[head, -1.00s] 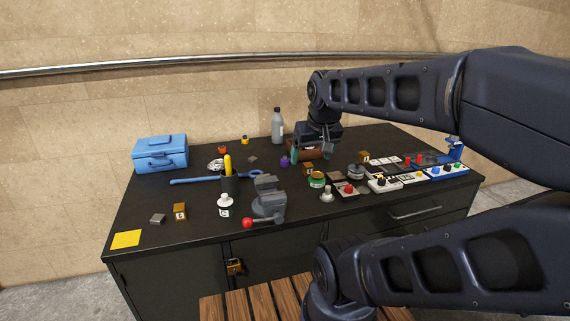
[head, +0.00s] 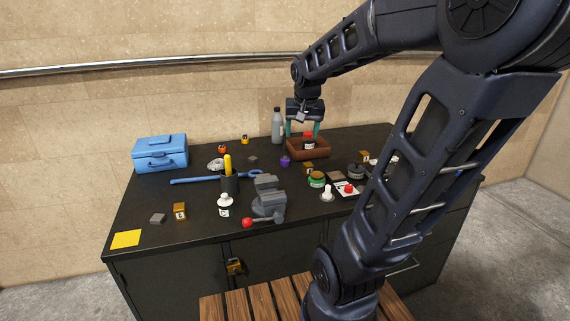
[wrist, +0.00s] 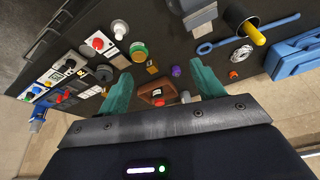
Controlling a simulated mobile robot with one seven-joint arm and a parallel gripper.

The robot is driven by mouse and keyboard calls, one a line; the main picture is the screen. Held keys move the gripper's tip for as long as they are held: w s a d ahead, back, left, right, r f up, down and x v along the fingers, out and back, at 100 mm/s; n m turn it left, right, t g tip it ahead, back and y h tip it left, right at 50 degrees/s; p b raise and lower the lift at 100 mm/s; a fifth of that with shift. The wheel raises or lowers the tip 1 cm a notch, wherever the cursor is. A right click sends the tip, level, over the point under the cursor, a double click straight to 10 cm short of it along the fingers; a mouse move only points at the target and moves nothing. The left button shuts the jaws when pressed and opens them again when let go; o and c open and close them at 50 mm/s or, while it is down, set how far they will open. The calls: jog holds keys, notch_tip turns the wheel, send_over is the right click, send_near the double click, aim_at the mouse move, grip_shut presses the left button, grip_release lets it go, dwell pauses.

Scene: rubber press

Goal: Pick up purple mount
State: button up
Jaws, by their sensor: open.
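The purple mount (head: 285,161) is a small purple piece standing on the dark bench top, just left of the brown tray (head: 308,154). It also shows in the wrist view (wrist: 176,71), between the lines of my two teal fingers and apart from them. My gripper (head: 303,133) points down above the brown tray, to the right of the mount and higher than it. Its fingers are spread, and nothing is held between them. In the wrist view, my gripper (wrist: 160,68) shows both fingers apart.
A black, red-topped item (head: 309,139) is in the tray. A grey bottle (head: 277,125) stands behind the mount. A blue toolbox (head: 160,153) is at far left.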

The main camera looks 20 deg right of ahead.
jog(key=w+d+f+m, duration=0.1)
jog(key=w+f+m, duration=0.15)
jog(key=w, duration=0.75)
jog(key=m+g+h, duration=0.1)
jog(key=m+h, duration=0.2)
jog(key=m, duration=0.1)
send_near(285, 159)
jog(key=x, duration=0.5)
jog(key=shift+w+d+r, duration=0.15)
jog(key=shift+w+d, duration=0.25)
jog(key=shift+a+x, duration=0.15)
jog(key=shift+x, duration=1.2)
jog(key=shift+a+x, duration=0.2)
jog(key=shift+x, duration=1.1)
jog(key=c, duration=1.2)
jog(key=shift+o, duration=0.2)
